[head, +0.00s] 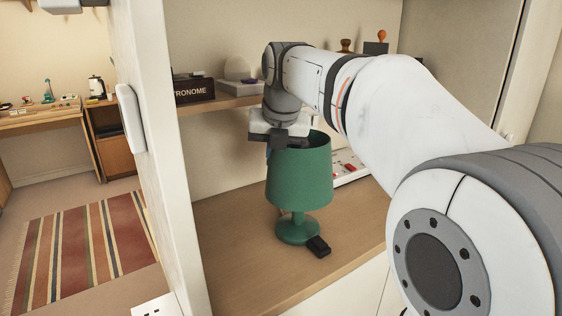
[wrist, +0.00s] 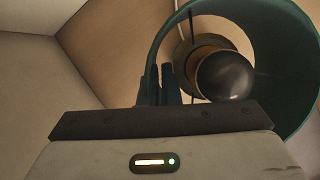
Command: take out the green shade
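The green shade (head: 299,174) sits upright on its green lamp base (head: 297,229), on the wooden surface inside the bureau. In the wrist view the shade (wrist: 293,22) is seen from above, open at the top, with a dark round bulb (wrist: 226,75) inside. My gripper (head: 276,148) is pointed down at the shade's near-left top rim. In the wrist view its two fingers (wrist: 160,84) are close together, one on each side of the shade's wall, apparently pinching it. The fingertips are partly hidden by the gripper body and the rim.
A small black block (head: 318,246) lies beside the lamp base. A white panel with red parts (head: 347,168) lies behind the shade. An upper shelf (head: 215,104) carries a dark box (head: 193,90). A white upright wall (head: 157,130) stands at left. The wooden surface in front is clear.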

